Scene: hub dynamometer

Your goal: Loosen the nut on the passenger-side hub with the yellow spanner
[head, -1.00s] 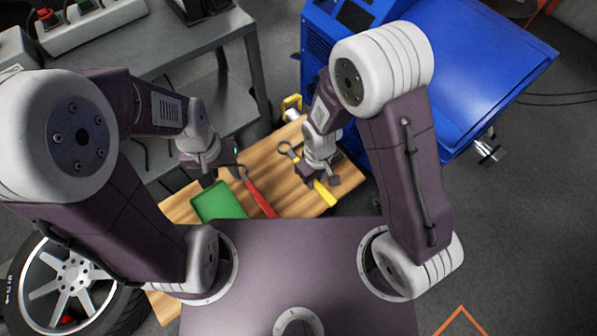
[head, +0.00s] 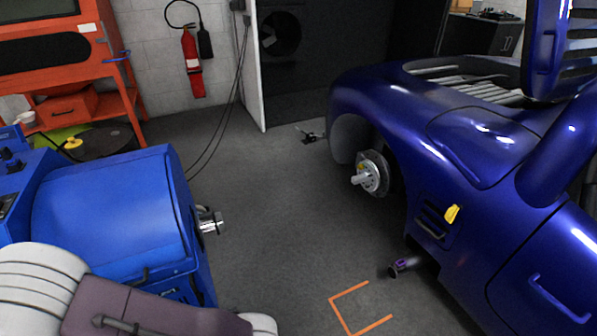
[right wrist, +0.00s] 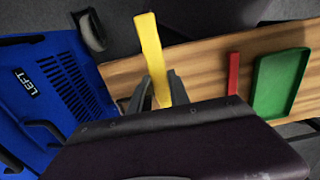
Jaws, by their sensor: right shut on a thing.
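In the right wrist view, my right gripper (right wrist: 160,92) is shut on the yellow spanner (right wrist: 148,45). Its yellow handle sticks up past the fingers; its far end is hidden. I cannot tell whether it still touches the wooden top. In the head view, a bare metal hub (head: 373,173) sits at the front wheel arch of the blue car, with a short stub at its centre. The nut is too small to make out. My left gripper is in neither current view.
A blue machine (head: 110,215) with a metal shaft (head: 210,221) stands at left. Open grey floor lies between it and the car (head: 480,140). A pipe (head: 402,266) juts from under the car. The wooden top (right wrist: 200,62) holds a red handle (right wrist: 233,73) and green tray (right wrist: 280,82).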

